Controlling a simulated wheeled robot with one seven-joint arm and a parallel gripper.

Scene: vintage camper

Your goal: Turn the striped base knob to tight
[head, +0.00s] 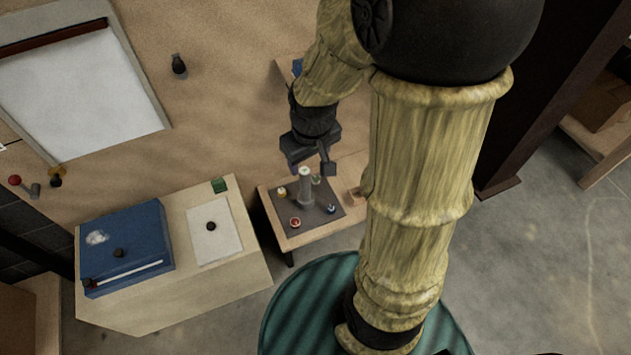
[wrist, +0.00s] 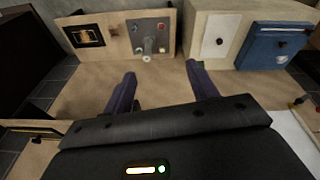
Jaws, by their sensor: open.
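A low wooden stand (head: 299,241) carries a dark grey plate (head: 321,220) with a grey upright post (head: 306,187) in its middle. Small coloured knobs sit near the plate's corners: a red one (head: 295,222), a blue one (head: 331,208), a yellowish one (head: 282,192) and a green one (head: 316,180). Stripes are too small to make out, so I cannot tell which knob is striped. The plate also shows in the wrist view (wrist: 138,28), beyond my fingertips. My gripper (head: 308,162) is open and empty, above the back of the plate and apart from it.
A wooden cabinet (head: 190,292) left of the stand holds a blue box (head: 128,235), a white panel (head: 215,243) and a green block (head: 219,186). A whiteboard (head: 80,95) and a dark knob (head: 179,65) are on the tan surface behind.

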